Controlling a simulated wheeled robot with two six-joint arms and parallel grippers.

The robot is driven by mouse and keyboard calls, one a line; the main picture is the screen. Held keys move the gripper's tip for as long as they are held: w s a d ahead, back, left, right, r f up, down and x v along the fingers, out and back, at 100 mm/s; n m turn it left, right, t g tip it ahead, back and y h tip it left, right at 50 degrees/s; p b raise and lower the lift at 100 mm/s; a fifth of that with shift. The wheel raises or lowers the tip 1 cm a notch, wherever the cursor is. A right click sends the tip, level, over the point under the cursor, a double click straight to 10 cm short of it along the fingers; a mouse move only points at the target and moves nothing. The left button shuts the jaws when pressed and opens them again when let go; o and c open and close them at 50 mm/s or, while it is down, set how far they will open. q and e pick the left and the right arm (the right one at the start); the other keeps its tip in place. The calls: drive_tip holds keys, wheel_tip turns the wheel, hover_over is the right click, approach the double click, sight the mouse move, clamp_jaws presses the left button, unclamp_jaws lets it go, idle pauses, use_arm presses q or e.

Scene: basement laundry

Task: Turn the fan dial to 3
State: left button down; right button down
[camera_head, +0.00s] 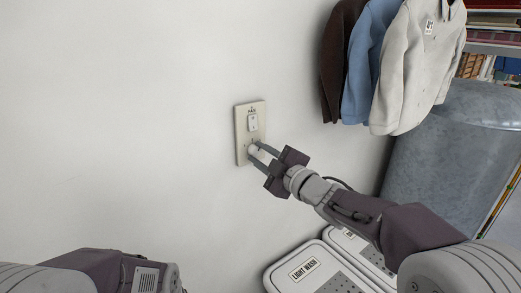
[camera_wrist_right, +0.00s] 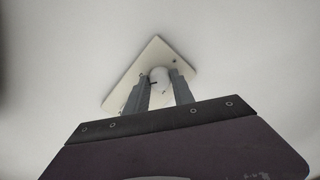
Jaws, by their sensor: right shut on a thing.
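The fan control plate (camera_head: 242,112) is a cream wall plate with a small "FAN" label at its top and a switch (camera_head: 253,122) below it. The round white fan dial (camera_head: 254,149) sits in the plate's lower half. My right gripper (camera_head: 260,154) reaches the plate from the lower right and is shut on the dial. In the right wrist view the dial (camera_wrist_right: 159,75) is between the two grey fingers, in front of the plate (camera_wrist_right: 150,53). The dial's numbers are too small to read. Part of my left arm shows at the lower left, but its gripper is out of view.
Brown, blue and white shirts (camera_head: 405,75) hang to the right of the plate. A large grey metal drum (camera_head: 435,150) stands at the right. Lidded bins, one labelled "LIGHT WASH" (camera_head: 305,268), sit below my right arm. The wall left of the plate is clear.

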drive_tip(key=shift+m+p, duration=0.6)
drive_tip(key=shift+m, duration=0.9)
drive_tip(key=c, duration=1.1)
unclamp_jaws()
drive_tip(key=v, duration=0.9)
